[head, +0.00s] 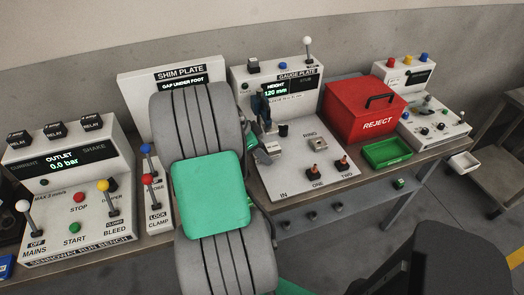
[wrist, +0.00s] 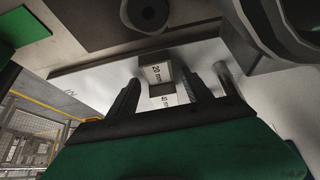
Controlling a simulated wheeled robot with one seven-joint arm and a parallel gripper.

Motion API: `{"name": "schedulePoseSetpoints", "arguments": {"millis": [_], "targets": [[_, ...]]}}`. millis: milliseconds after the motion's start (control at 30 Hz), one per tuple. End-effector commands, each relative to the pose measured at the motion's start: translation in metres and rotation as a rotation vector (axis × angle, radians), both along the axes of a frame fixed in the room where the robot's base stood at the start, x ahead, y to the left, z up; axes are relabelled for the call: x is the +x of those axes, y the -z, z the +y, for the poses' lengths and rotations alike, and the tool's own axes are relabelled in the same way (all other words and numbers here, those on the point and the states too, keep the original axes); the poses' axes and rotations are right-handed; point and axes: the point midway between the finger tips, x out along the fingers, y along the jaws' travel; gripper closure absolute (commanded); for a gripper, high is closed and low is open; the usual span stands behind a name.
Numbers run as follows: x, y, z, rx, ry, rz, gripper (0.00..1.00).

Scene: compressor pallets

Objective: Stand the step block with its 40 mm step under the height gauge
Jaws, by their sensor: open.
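The step block (wrist: 156,73) shows in the wrist view with labels reading 20 mm and 40 mm, the 20 mm label higher in the picture. My gripper (wrist: 165,88) is open, with one dark finger on each side of the block in the picture. I cannot tell whether either finger touches it. The height gauge (head: 266,108) stands dark and upright on the gauge plate (head: 284,178) in the head view; its display reads HEIGHT 120 mm.
A red REJECT box (head: 362,108) and a green tray (head: 387,153) are right of the plate.

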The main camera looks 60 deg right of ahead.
Motion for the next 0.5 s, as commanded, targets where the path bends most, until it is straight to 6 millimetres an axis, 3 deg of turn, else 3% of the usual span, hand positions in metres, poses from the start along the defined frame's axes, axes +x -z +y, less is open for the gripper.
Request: {"name": "schedulePoseSetpoints", "arguments": {"millis": [267,500], "targets": [[0.004,-0.013,0.003,-0.003,-0.001,-0.001,0.42],[0.027,-0.065,0.024,-0.003,-0.004,-0.003,0.42]]}}
